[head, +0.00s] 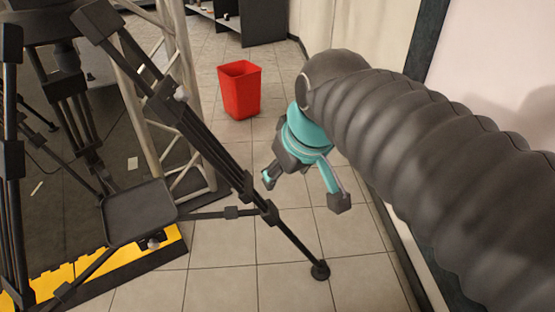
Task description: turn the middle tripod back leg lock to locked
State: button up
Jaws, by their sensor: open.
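A black tripod stands at the left, with its long leg (215,150) slanting down to a round foot (320,270) on the tiles. A small grey knob (181,93) sits on the upper part of this leg, and dark clamp blocks (268,211) sit lower down. I cannot tell which fitting is the back leg lock or how it is turned. My gripper (304,191) is open and empty, with teal and dark fingers. In the picture it is just right of the leg's lower half. I see no contact with the leg.
A flat dark tray (140,210) and thin struts join the tripod's legs. A pale metal truss (160,120) stands behind the leg. A red bin (240,89) stands on the floor beyond my gripper. A yellow-edged dark platform (125,262) lies at lower left. Tiles around the foot are clear.

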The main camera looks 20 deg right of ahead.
jog(key=shift+s+d+f+m, duration=0.25)
jog(key=shift+s+f+m, duration=0.15)
jog(key=shift+s+f, duration=0.35)
jog(key=shift+w+f, duration=0.1)
jog(key=s+d+f+m, duration=0.1)
jog(key=s+f+m, duration=0.1)
jog(key=f, duration=0.3)
jog(key=shift+s+d+h, duration=0.15)
jog(key=shift+s+h, duration=0.25)
jog(key=shift+s, duration=0.35)
dwell(0.8)
